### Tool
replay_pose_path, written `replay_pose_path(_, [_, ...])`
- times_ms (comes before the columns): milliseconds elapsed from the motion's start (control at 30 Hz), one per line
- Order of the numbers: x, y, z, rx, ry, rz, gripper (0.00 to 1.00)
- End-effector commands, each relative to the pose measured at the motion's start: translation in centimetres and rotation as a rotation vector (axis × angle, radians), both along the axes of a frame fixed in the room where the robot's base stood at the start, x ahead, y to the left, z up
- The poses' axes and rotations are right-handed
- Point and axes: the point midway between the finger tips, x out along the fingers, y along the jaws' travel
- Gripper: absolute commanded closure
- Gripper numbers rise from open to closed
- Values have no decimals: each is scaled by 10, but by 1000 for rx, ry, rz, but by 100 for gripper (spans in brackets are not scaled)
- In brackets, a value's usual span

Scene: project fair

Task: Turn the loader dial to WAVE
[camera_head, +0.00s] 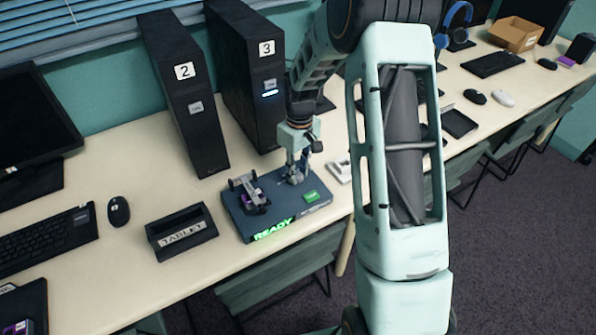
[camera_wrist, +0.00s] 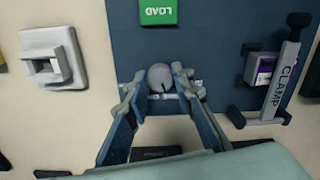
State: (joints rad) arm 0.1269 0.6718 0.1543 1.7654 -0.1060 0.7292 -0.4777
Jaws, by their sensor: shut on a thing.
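The loader (camera_head: 278,205) is a flat dark blue box near the table's front edge, with a lit green READY strip on its front. In the wrist view the loader's top (camera_wrist: 205,45) shows the round grey dial (camera_wrist: 159,76) near one edge. My gripper (camera_wrist: 160,84) is shut on the dial, one finger on each side. A dark line marks the dial's lower part. Small pale marks lie beside the dial, partly covered by the fingers; I cannot read WAVE. In the head view my gripper (camera_head: 296,172) points down at the loader and hides the dial.
A green LOAD button (camera_wrist: 158,12) and a clamp (camera_wrist: 282,80) holding a purple-labelled block (camera_wrist: 262,67) are on the loader. A white fixture (camera_wrist: 52,60) stands beside it. Towers 2 (camera_head: 183,95) and 3 (camera_head: 245,70) stand behind; a TABLET holder (camera_head: 182,232) is left.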

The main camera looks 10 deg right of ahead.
Motion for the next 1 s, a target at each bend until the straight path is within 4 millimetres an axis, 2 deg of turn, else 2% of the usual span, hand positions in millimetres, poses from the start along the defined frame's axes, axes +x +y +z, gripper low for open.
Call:
replay_pose_path(167, [1,0,1,0,-2,-1,100])
replay_pose_path(200, [1,0,1,0,-2,-1,74])
replay_pose_path(333, [1,0,0,0,-1,-1,60])
replay_pose_path(700, [1,0,6,-1,-3,-2,60])
replay_pose_path(867, [2,-1,32,-1,-6,-2,60])
replay_pose_path(1000, [3,-2,64,-1,-6,-2,60])
